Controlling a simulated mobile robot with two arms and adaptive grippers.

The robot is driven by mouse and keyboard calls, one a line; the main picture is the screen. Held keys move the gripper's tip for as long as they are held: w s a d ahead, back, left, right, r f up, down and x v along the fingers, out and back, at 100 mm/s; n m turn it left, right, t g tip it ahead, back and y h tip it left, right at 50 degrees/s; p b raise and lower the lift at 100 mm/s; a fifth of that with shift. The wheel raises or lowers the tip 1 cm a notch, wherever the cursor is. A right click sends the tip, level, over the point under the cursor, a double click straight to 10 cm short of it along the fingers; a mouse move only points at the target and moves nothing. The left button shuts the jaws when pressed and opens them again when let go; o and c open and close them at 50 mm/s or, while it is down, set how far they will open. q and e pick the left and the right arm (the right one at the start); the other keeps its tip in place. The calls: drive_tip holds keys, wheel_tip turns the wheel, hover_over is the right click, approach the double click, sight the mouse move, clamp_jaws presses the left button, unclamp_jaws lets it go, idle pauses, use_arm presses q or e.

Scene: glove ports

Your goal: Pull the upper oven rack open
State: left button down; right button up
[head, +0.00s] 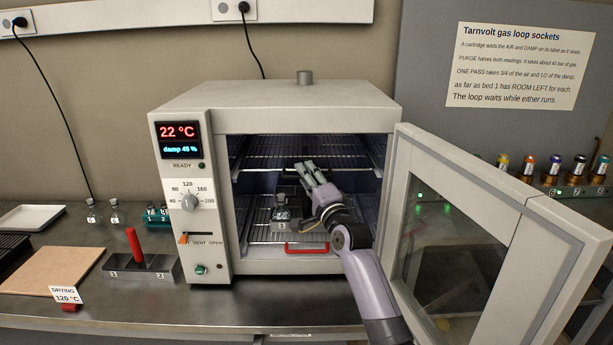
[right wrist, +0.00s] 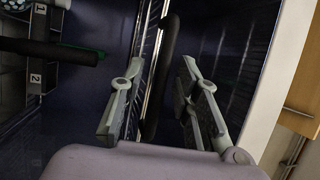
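The oven (head: 300,112) stands open, and its upper rack (head: 270,158) is a wire shelf inside the chamber. My right gripper (head: 309,168) reaches into the chamber at the upper rack's front, its fingers partly covering that area. In the right wrist view, my right gripper (right wrist: 160,70) is open. A dark bar (right wrist: 170,40), which looks like the upper rack's handle, runs between the fingers, with visible gaps on both sides. Rack wires (right wrist: 150,55) show beside it. My left gripper is not in view.
The lower rack has a red handle (head: 307,249) and carries a numbered block (head: 281,225) at its left. The block also shows in the right wrist view (right wrist: 36,78). The glass-panelled oven door (head: 405,170) stands swung out at right, close to my right arm.

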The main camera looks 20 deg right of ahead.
drive_tip(key=shift+w, duration=0.15)
drive_tip(key=shift+c, duration=0.5)
clamp_jaws()
idle(0.4)
